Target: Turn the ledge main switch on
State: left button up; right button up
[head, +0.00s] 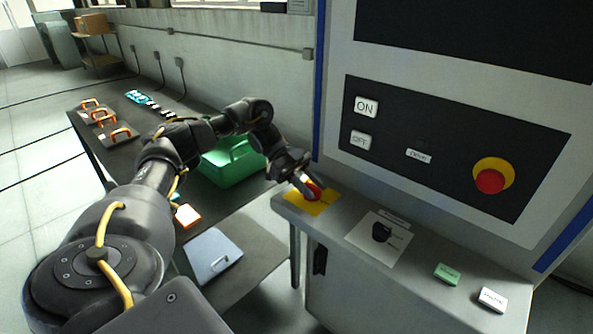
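The ledge main switch (316,193) is a red knob on a yellow plate (321,208), at the left end of the machine's grey ledge. My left gripper (308,187) reaches down to the knob from the upper left. Its fingertips are right at the knob and cover part of it. I cannot tell whether the fingers are closed on it or only beside it. The knob's exact turn angle is partly hidden. My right gripper is not in view.
A black rotary knob (381,232) on a white plate, a green button (446,273) and a white button (491,299) sit farther right on the ledge. A panel above has ON, OFF and a red emergency stop (489,181). A green case (232,163) stands on the dark bench behind my arm.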

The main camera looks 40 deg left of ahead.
aim_at(311, 184)
pick_arm(q)
jog(key=v, duration=0.2)
jog(key=shift+a+r, duration=0.1)
jog(key=shift+a, duration=0.15)
jog(key=shift+v, duration=3.95)
